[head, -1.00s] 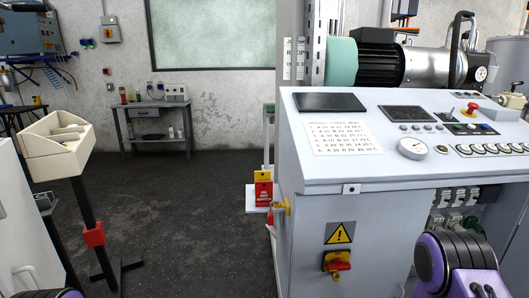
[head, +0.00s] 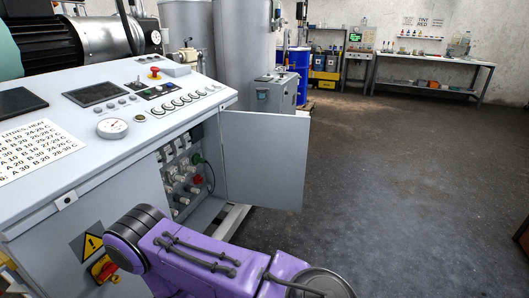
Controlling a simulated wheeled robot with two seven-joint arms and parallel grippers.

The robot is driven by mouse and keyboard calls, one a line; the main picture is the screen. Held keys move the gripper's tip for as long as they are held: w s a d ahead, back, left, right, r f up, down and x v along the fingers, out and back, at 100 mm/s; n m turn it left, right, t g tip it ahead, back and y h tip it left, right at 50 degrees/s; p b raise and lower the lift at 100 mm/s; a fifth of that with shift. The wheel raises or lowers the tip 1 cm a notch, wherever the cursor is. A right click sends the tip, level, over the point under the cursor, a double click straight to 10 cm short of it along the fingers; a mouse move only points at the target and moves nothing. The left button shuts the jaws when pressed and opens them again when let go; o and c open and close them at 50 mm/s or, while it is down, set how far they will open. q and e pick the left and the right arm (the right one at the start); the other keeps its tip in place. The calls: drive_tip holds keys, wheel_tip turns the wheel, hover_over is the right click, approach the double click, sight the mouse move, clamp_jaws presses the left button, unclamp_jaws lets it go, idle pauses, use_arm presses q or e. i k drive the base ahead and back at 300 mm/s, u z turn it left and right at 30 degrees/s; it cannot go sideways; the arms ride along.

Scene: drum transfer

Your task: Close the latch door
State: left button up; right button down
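The latch door (head: 262,158) is a flat grey panel hinged on the right front of the white control console (head: 120,140). It stands swung open to the right. The open compartment (head: 184,176) shows several grey connectors, a green plug with a cable and a red knob. My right arm, purple and black, crosses the bottom of the head view in front of the console, below the door and compartment. Its gripper is outside the frame. My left arm and gripper are not in view.
The console top carries a gauge (head: 112,128), a screen, buttons and a red emergency stop (head: 154,74). A red-yellow switch (head: 105,269) is on its front. A grey cabinet (head: 277,92), blue drum (head: 299,72) and workbench (head: 430,85) stand behind. The floor right of the door is clear.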

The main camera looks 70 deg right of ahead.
sight(266, 154)
drive_tip(key=z, duration=3.2)
drive_tip(key=i, duration=5.4)
drive_tip(key=u, duration=4.3)
drive_tip(key=i, duration=0.45)
drive_tip(key=z, duration=0.1)
